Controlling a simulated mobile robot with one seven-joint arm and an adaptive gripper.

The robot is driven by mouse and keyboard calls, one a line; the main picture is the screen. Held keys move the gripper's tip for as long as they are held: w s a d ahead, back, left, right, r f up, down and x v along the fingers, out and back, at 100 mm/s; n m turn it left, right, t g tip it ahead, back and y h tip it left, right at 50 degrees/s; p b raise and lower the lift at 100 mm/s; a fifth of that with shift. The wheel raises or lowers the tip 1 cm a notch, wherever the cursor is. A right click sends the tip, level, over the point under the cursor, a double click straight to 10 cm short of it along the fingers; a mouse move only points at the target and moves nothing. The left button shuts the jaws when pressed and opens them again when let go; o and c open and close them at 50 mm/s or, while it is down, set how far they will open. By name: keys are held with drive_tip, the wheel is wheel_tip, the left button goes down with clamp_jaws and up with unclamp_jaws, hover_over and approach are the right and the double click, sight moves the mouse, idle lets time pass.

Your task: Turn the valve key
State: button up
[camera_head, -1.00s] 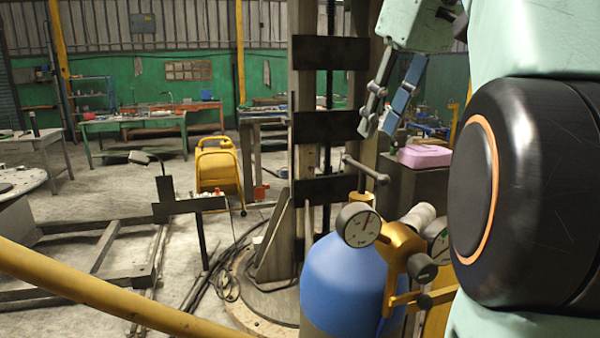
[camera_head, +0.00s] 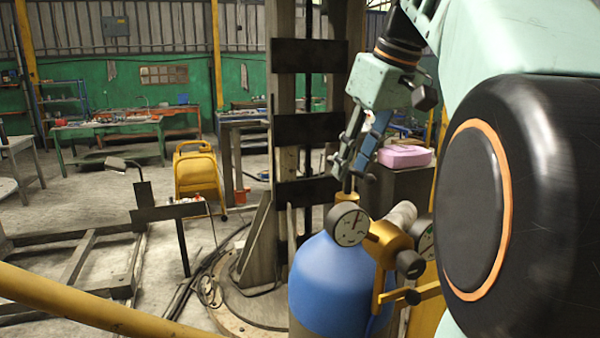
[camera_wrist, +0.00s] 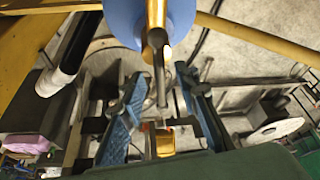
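The valve key is a grey T-bar with a knobbed end (camera_head: 370,178), above a brass stem (camera_head: 346,198) on the blue gas cylinder (camera_head: 330,285). My gripper (camera_head: 350,167) points down at the key and hides most of its bar. In the wrist view the two blue-padded fingers of my gripper (camera_wrist: 160,77) are spread apart, with the grey key bar (camera_wrist: 161,88) between them. Gaps show on both sides of the bar, so the gripper is open. The cylinder (camera_wrist: 122,20) is at the top of that view.
A pressure gauge (camera_head: 348,224) and brass regulator (camera_head: 388,243) sit close beside the stem. A dark steel column (camera_head: 300,130) stands behind. A pink box (camera_head: 405,156) lies on a cabinet to the right. A yellow rail (camera_head: 90,308) crosses the lower left foreground.

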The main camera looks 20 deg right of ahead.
sight(348, 181)
drive_tip(key=shift+x, duration=1.4)
